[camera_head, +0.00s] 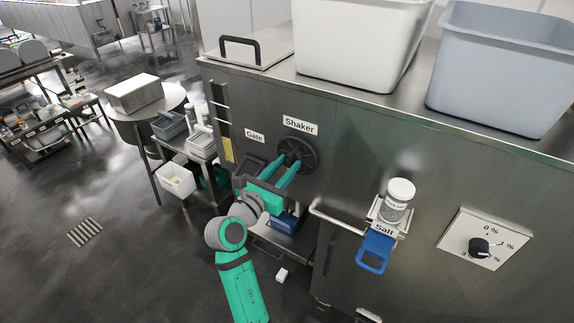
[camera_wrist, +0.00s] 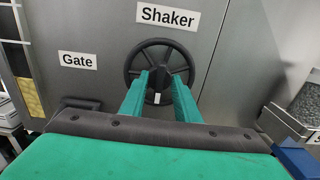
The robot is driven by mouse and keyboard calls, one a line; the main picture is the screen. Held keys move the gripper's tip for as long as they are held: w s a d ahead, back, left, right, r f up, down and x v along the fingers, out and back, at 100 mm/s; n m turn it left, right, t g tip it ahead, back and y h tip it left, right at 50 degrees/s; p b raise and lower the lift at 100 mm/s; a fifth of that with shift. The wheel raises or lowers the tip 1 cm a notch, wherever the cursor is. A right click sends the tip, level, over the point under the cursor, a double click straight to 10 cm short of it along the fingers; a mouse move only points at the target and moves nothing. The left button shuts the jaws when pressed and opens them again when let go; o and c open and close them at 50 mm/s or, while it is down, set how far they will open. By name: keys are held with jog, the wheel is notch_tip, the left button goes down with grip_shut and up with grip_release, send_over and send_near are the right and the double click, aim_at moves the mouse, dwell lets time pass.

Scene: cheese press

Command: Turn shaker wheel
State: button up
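The shaker wheel (camera_head: 297,153) is a dark spoked wheel on the steel front of the machine, just below the "Shaker" label (camera_head: 300,125). In the wrist view the wheel (camera_wrist: 160,45) is straight ahead, with the label (camera_wrist: 168,17) above it. My gripper (camera_head: 291,163) reaches toward the wheel with its two green fingers. In the wrist view the fingers (camera_wrist: 160,85) stand apart, one on each side of the wheel's hub, with a small white mark between them. The fingertips overlap the wheel in both views; I cannot tell whether they touch it.
A "Gate" label (camera_head: 254,136) is left of the wheel. At right are a salt jar (camera_head: 397,200) on a holder, a blue handle (camera_head: 375,252) and a dial (camera_head: 480,247). A white tub (camera_head: 355,45) and a grey tub (camera_head: 500,70) stand on top. Open floor lies left.

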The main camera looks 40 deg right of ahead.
jog(key=shift+w+d, duration=0.1)
jog(key=shift+d, duration=0.15)
grip_shut()
jog(key=m, duration=0.4)
jog(key=shift+m, duration=0.4)
jog(key=m, duration=0.4)
jog(key=shift+s+f+m, duration=0.15)
jog(key=shift+s+m, duration=0.05)
jog(key=shift+m, duration=0.1)
jog(key=m, duration=0.6)
jog(key=shift+s+d+f, duration=0.1)
jog(key=shift+f, duration=0.1)
jog(key=m, duration=0.6)
jog(key=shift+f, duration=0.2)
